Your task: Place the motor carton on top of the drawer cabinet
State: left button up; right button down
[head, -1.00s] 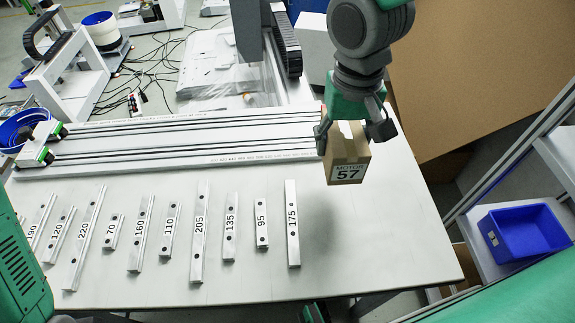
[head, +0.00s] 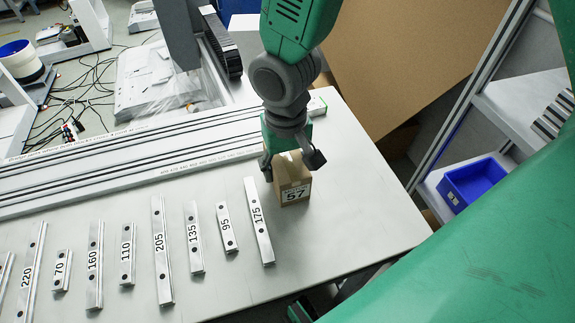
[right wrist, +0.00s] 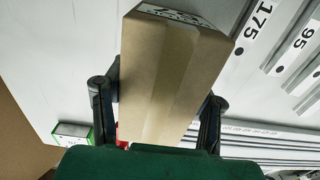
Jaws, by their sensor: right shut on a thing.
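The motor carton (head: 296,192) is a small brown box with a white label reading 57 in the head view. My right gripper (head: 291,166) is shut on it from above, one finger on each side, over the right part of the white table. I cannot tell whether its underside touches the table. In the right wrist view the carton (right wrist: 172,78) sits between the two fingers of my right gripper (right wrist: 158,98). I cannot make out the drawer cabinet in either view. My left gripper is not in view.
Several labelled metal rails (head: 160,250) lie on the table (head: 350,225), left of the carton. Long slotted profiles (head: 130,160) run behind them. A blue bin (head: 470,182) stands on a shelf at the right, beyond a metal frame post. A large brown panel (head: 400,60) stands behind.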

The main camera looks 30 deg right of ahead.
jog(key=shift+a, duration=0.35)
jog(key=c, duration=1)
grip_release()
jog(key=o, duration=0.4)
jog(key=shift+d+f, duration=0.1)
jog(key=shift+d, duration=0.15)
jog(key=shift+c, duration=0.2)
jog(key=shift+d, duration=0.45)
